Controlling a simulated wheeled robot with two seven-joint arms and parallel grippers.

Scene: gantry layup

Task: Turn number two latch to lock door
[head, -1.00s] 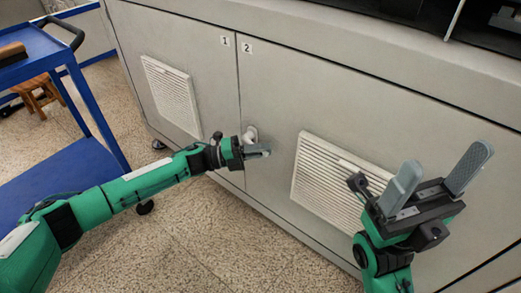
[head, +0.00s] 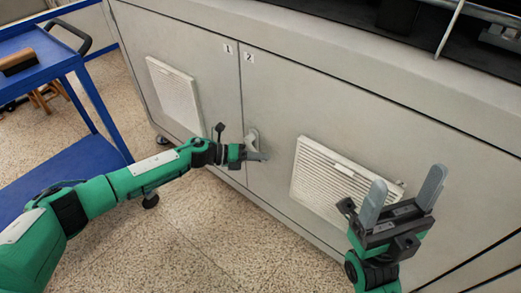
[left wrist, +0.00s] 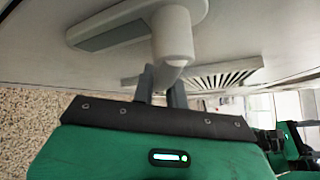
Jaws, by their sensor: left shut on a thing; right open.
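The number two latch (head: 252,136) is a pale handle on the grey door two (head: 285,115), just right of the seam between the doors. It fills the top of the left wrist view (left wrist: 172,32), with a round grip sticking out from a long base plate. My left gripper (head: 258,155) is at the latch, its fingers (left wrist: 163,85) closed on the grip's end. The fingers partly hide the grip in the head view. My right gripper (head: 403,197) is open and empty, fingers pointing up, in front of door two's right part.
Door one (head: 193,55) is on the left with a white vent (head: 174,92). Another vent (head: 335,178) is on door two, behind my right gripper. A blue cart (head: 75,167) stands at the left. The speckled floor (head: 190,240) in front is clear.

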